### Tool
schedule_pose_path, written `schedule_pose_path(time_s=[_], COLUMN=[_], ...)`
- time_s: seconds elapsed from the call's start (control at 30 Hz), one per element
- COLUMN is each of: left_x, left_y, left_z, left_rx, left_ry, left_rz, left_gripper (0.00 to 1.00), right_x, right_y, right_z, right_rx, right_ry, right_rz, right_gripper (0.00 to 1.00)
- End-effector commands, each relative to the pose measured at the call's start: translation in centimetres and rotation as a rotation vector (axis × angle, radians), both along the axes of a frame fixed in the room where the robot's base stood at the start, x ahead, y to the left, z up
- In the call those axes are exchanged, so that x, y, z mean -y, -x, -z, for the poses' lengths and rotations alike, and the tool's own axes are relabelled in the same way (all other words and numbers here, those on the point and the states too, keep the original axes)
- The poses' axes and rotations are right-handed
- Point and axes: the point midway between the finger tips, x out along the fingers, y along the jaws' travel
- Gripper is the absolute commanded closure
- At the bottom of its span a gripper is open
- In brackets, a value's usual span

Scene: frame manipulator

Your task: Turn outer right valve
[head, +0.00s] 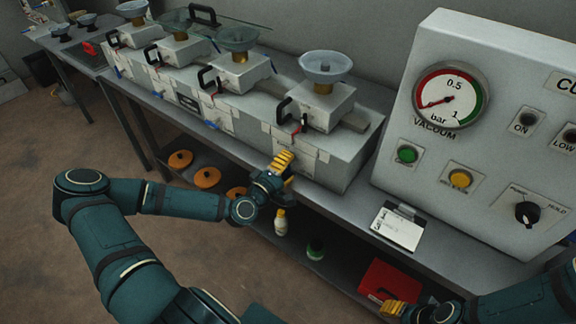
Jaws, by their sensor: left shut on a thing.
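My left gripper (282,163) is at the front face of the rightmost grey box unit (320,150), near its lower left. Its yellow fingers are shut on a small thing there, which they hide. The other units carry small blue valve handles (213,125) low on their fronts, and no such handle shows on the right unit, so the held thing appears to be its valve. My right gripper (393,308) is low at the bottom right, in front of a red box; its finger opening cannot be made out.
A control panel (480,150) with a vacuum gauge (450,97) stands on the bench at right. A clipboard (397,227) lies before it. Black handles (292,112) and glass bowls (325,66) top the units. A bottle (281,222), orange discs (207,177) and a red box (385,284) sit below.

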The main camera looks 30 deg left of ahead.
Motion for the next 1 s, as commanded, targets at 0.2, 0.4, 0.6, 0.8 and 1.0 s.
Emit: schedule_pose_path(time_s=[0.2,0.4,0.6,0.8,1.0], left_x=[-0.2,-0.1,-0.1,-0.2,-0.5], left_y=[0.0,0.0,0.1,1.4,4.5], left_z=[0.0,0.0,0.2,0.3,0.2], left_rx=[0.001,0.0,-0.005,-0.009,-0.006], left_ry=[-0.001,-0.001,0.001,0.001,0.0], left_rz=[-0.004,-0.003,-0.002,-0.002,-0.005], left_gripper=[0.73,0.0,0.0,0.0,0.0], right_x=[0.0,0.0,0.0,0.0,0.0], right_y=[0.0,0.0,0.0,0.0,0.0], right_z=[0.0,0.0,0.0,0.0,0.0], right_rx=[0.0,0.0,0.0,0.0,0.0], right_ry=[0.0,0.0,0.0,0.0,0.0], right_rz=[0.0,0.0,0.0,0.0,0.0], right_gripper=[0.53,0.53,0.53,0.53,0.53])
